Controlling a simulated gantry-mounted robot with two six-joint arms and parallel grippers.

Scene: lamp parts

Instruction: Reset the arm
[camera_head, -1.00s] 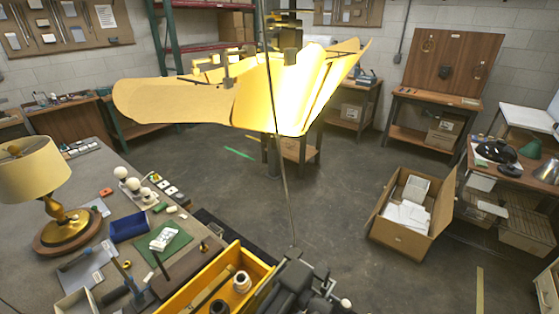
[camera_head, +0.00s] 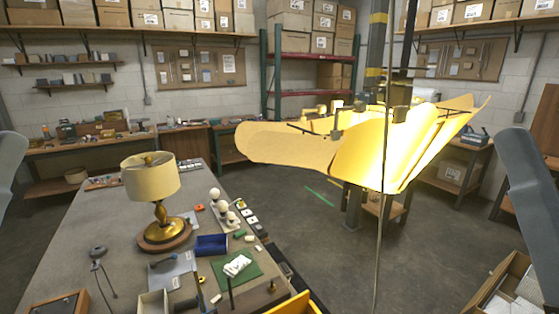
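A brass table lamp with a cream shade (camera_head: 151,178) stands upright on the workbench (camera_head: 115,225) at the left. A grey arm link of mine shows at the left edge and another at the right edge. Neither gripper's fingers are in the picture, so I cannot see whether they hold anything. Several white bulbs (camera_head: 215,194) stand in a row right of the lamp. A blue bin (camera_head: 211,245) and a green mat (camera_head: 237,268) with a white item on it lie in front of them.
A cardboard box (camera_head: 490,280) stands open on the floor at lower right. A yellow bin (camera_head: 300,304) shows at the bottom edge.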

